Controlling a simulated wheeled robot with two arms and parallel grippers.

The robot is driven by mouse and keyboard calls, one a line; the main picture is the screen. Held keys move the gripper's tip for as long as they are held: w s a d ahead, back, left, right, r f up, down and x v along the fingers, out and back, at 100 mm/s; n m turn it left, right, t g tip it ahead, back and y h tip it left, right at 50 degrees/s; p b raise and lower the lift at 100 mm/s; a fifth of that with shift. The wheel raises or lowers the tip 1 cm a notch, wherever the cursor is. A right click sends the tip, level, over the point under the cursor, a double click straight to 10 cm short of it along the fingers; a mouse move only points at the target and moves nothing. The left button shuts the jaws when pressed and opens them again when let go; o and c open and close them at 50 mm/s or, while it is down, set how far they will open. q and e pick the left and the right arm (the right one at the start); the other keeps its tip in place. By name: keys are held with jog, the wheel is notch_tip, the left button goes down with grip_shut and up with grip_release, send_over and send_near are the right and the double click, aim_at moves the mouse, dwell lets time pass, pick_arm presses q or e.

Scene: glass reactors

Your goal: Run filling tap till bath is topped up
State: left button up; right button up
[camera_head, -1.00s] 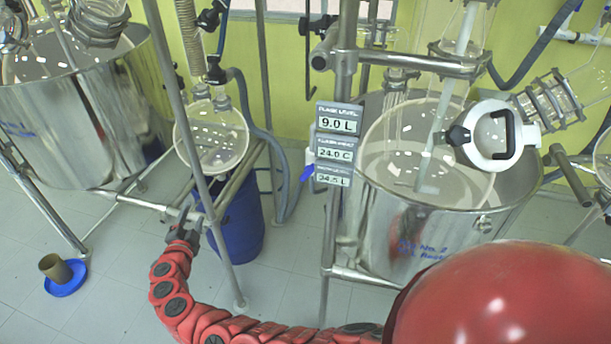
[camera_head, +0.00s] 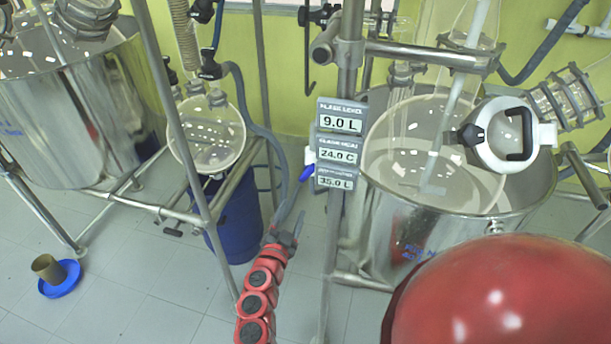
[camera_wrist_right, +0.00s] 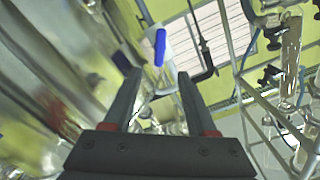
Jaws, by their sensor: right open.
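The filling tap has a blue lever (camera_head: 307,172) on a white body, left of the steel bath (camera_head: 375,240). The lever also shows between and beyond the fingertips in the right wrist view (camera_wrist_right: 160,47). My right gripper (camera_head: 290,226) is below and slightly left of the tap, apart from it, pointing up; its jaws (camera_wrist_right: 160,73) are open and empty. The bath holds a round glass flask (camera_head: 415,190). The readout panels (camera_head: 342,121) show flask level 9.0 L, 24.0 C, and 35.0 L on the bottom panel, whose label is blurred. Water flow cannot be made out.
A steel post (camera_head: 347,60) and frame stand by the panels. A smaller glass flask (camera_head: 208,140) hangs above a blue drum (camera_head: 235,215) at left, with a hose (camera_head: 262,130) nearby. A blue saucer (camera_head: 72,280) with a brown cup (camera_head: 46,267) is on the floor.

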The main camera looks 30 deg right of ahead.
aim_at(306, 176)
jog(key=p+x, duration=0.3)
jog(key=x, duration=1)
jog(key=shift+w+d, duration=0.15)
jog(key=shift+w, duration=0.15)
jog(key=shift+w+d+p, duration=0.3)
jog(key=shift+d, duration=0.15)
jog(key=shift+f, duration=0.1)
grip_shut()
